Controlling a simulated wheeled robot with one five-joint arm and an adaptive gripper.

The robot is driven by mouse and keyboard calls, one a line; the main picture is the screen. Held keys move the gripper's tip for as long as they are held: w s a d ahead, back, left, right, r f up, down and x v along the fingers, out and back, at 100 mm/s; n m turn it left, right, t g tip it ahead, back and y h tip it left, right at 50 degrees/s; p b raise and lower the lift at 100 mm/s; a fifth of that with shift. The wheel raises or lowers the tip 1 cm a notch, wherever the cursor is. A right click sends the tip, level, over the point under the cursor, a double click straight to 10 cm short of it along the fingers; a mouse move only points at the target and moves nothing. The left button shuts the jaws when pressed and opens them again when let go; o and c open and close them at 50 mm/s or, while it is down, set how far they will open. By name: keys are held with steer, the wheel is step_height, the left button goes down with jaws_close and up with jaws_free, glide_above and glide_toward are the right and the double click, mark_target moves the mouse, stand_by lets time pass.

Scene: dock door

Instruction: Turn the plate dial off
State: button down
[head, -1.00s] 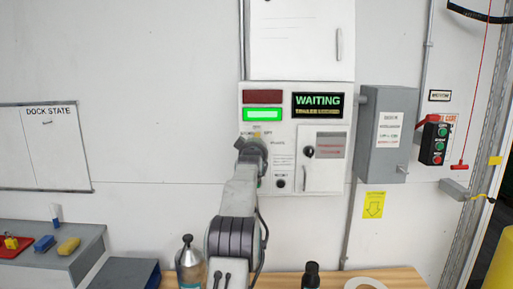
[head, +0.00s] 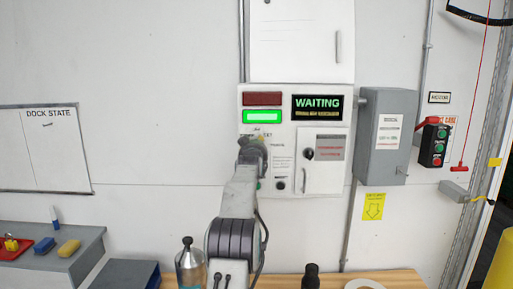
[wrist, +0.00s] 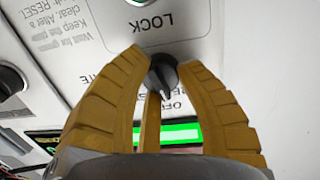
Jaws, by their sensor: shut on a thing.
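The plate dial is a small dark round knob (wrist: 162,74) with a pale pointer line, in the upper middle of the wrist view. Lettering beside it reads in part "PLATE" and "OFF", partly covered by the fingers. My gripper (wrist: 161,68) has its tan ribbed fingers on both sides of the dial and is shut on it. In the head view my gripper (head: 253,152) is against the left part of the control panel (head: 286,133), and it hides the dial there.
The panel has a lit green lamp (head: 262,116), a dark red lamp (head: 262,98) and a "WAITING" display (head: 317,106). A small panel door (head: 323,180) is right of my gripper. A grey box (head: 387,155) stands further right. Bottles (head: 190,265) stand on the bench below.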

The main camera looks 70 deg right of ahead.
steer(key=shift+w+r, duration=0.1)
steer(key=c, duration=0.8)
jaws_free()
steer(key=shift+a, duration=0.1)
steer(key=v, duration=1.1)
steer(key=shift+a, duration=0.35)
